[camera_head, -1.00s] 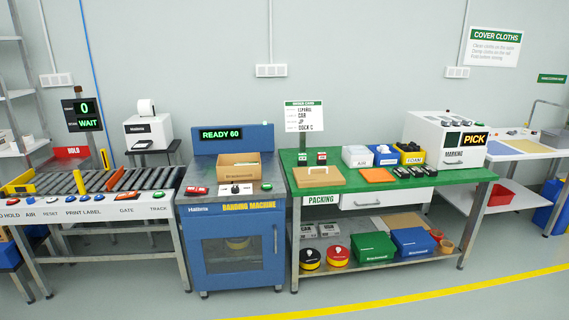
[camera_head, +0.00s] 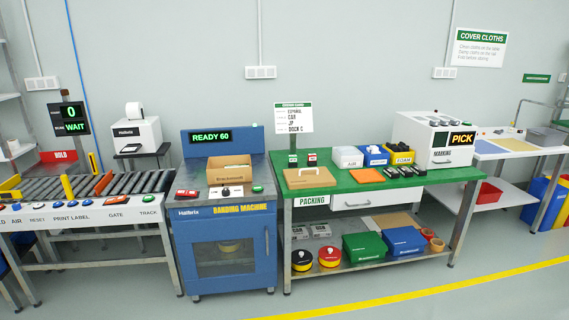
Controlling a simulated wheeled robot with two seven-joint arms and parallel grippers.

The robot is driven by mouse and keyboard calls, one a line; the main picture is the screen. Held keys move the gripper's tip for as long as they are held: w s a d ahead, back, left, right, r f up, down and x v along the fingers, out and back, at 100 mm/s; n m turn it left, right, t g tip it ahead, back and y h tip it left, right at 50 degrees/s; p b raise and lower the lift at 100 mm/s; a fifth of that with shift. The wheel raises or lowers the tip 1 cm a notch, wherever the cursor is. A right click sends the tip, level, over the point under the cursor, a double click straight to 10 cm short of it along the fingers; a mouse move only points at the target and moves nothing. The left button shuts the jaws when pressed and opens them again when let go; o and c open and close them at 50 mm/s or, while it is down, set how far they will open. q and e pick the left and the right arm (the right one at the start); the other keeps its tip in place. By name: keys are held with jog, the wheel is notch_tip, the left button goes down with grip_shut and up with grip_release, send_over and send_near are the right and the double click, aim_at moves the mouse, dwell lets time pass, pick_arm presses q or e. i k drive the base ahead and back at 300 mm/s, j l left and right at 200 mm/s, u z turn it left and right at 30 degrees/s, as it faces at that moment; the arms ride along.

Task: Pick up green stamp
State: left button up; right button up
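Two small dark stamp-like blocks stand at the back left of the green packing table (camera_head: 340,184). The left one (camera_head: 293,159) seems to have a green mark and the right one (camera_head: 312,158) a red mark, but they are too small to be sure. Several black stamp-like items (camera_head: 404,171) lie at the table's right, their colours unclear. Neither of my grippers is in view.
A cardboard box (camera_head: 229,170) stands on the blue banding machine (camera_head: 222,235). A brown case (camera_head: 313,178), an orange pad (camera_head: 367,175), open bins (camera_head: 374,155) and the marking machine (camera_head: 433,140) share the table. A roller conveyor (camera_head: 85,187) is at left. The front floor is clear.

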aim_at(293, 159)
jog(key=i+l+u, duration=0.1)
jog(key=i+u, duration=0.15)
jog(key=u, duration=0.15)
jog(key=i+l+u, duration=0.2)
jog(key=u, duration=0.15)
jog(key=i, duration=0.05)
